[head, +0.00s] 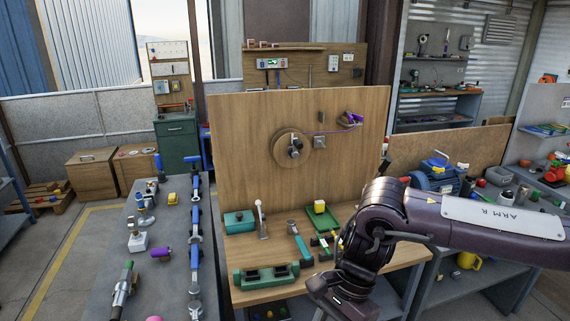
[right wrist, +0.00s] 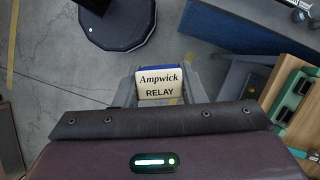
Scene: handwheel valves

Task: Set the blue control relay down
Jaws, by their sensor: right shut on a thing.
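The blue control relay (right wrist: 160,86) shows in the right wrist view as a small block with a pale face reading "Ampwick RELAY" and a blue edge at its top. My right gripper (right wrist: 157,77) is shut on it, with one grey finger at each side. Grey floor shows behind the relay in this view. In the head view my right arm comes in from the right and bends down at the workbench's front right corner. The relay cannot be made out there. My left gripper is in neither view.
A wooden workbench (head: 275,293) carries a teal box (head: 239,221), a green tray (head: 322,222) and a green two-socket fixture (head: 266,274). An upright board with a round handwheel (head: 291,147) stands behind. A grey table (head: 170,275) with several parts stands left.

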